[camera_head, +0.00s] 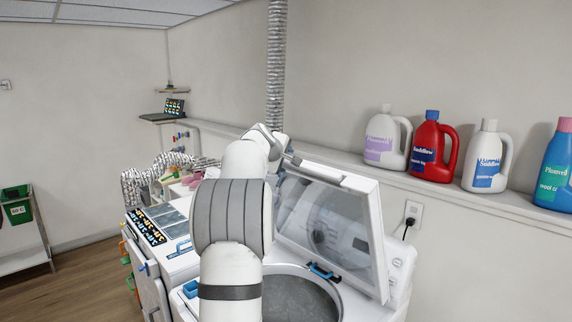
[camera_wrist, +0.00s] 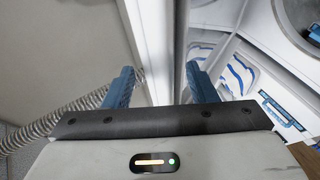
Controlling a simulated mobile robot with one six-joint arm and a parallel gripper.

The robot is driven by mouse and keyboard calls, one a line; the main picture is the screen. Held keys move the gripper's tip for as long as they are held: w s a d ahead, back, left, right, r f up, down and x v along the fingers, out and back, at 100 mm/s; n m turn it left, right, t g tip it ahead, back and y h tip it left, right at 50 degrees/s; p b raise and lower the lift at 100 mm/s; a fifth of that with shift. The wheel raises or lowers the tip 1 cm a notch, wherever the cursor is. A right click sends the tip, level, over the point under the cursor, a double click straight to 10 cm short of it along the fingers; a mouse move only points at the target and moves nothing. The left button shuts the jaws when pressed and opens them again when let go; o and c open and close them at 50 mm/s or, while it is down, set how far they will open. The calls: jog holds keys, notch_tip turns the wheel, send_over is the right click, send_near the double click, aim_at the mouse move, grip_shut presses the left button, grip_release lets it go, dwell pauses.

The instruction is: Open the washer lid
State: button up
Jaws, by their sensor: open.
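The washer lid (camera_head: 376,235) stands raised, tilted back towards the wall, with a white frame around a clear pane. The washer's round drum opening (camera_head: 292,291) shows uncovered below it. My arm reaches up in front of the machine to the lid's upper left corner. My gripper (camera_wrist: 162,88) is open, its two blue fingers apart. In the wrist view, an upright pale edge, seemingly the lid's frame (camera_wrist: 150,50), runs between the fingers; I cannot tell whether either finger touches it. The fingertips are hard to make out in the head view.
A shelf behind the washer holds several detergent bottles, including a red one (camera_head: 428,146). A second white machine (camera_head: 178,262) stands left, with a silver flexible duct (camera_head: 155,170) beyond. A vertical duct (camera_head: 276,65) rises behind my arm. Floor (camera_head: 75,290) is open at left.

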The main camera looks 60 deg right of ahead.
jog(key=b+v, duration=0.1)
jog(key=v, duration=0.4)
jog(key=shift+a+r+b, duration=0.25)
jog(key=shift+a+b, duration=0.05)
jog(key=w+a+f+t+y+b, duration=0.15)
jog(key=w+a+f, duration=0.25)
jog(key=a, duration=0.8)
jog(key=w+a+f+n+t+y, duration=0.15)
jog(key=w+a+f, duration=0.3)
jog(key=a, duration=0.65)
jog(key=w+a+f+m+t+y+b, duration=0.1)
jog(key=w+a+f+y, duration=0.25)
jog(key=a, duration=0.85)
jog(key=s+a+f+y+b, duration=0.15)
jog(key=a+f, duration=0.25)
jog(key=a, duration=0.4)
jog(key=s+a+f+y, duration=0.1)
jog(key=s+a+f, duration=0.15)
jog(key=a, duration=0.65)
jog(key=s+a+f+n+g+y+b, duration=0.1)
jog(key=s+a+f+y, duration=0.2)
jog(key=s+a+f, duration=0.8)
jog(key=a, duration=0.2)
jog(key=shift+a, duration=0.4)
jog(key=shift+f, duration=0.1)
jog(key=shift+c, duration=0.5)
